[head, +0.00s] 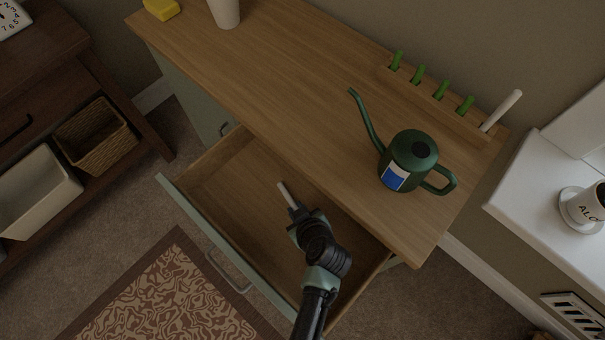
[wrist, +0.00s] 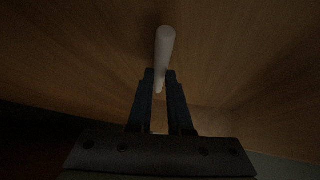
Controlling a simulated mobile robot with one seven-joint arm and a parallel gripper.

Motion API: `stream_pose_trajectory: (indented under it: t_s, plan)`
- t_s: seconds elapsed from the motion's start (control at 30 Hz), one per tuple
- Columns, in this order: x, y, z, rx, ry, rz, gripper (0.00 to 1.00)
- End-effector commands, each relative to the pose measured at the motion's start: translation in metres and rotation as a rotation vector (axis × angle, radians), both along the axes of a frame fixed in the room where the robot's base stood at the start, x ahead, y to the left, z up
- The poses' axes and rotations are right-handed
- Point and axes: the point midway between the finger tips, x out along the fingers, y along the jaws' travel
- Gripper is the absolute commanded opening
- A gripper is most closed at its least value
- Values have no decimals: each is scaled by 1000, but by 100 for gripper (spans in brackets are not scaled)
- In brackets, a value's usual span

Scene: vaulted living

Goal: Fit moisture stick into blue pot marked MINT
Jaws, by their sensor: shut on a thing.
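A slim white stick (head: 285,193) is held in my gripper (head: 292,209), over the open drawer (head: 220,190). In the wrist view, the white stick (wrist: 165,50) points forward from between the two fingers of my gripper (wrist: 160,77), close to a wooden surface. I cannot tell if its tip touches the wood. A second white stick (head: 502,110) stands tilted at the right end of a wooden rack. No blue pot marked MINT is in view. A white pot (head: 588,205) with lettering that starts "ALO" stands at the right edge.
The wooden top (head: 290,100) above the drawer carries a dark green watering can (head: 410,160), several green pegs in the rack (head: 440,105), a white cup (head: 225,12) and a yellow block (head: 161,8). A white ledge (head: 540,175) is at the right. The drawer looks otherwise empty.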

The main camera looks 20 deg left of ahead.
Motion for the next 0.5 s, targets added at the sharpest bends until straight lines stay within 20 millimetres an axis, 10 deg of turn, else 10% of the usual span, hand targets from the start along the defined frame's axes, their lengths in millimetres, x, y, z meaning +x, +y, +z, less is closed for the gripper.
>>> stream_pose_trajectory:
  t_s: [0.1, 0.5]
  plan:
    - [-23, 8, 0, -1, 1, 1, 0]
    - [-18, 7, 104, 0, -7, 0, 0]
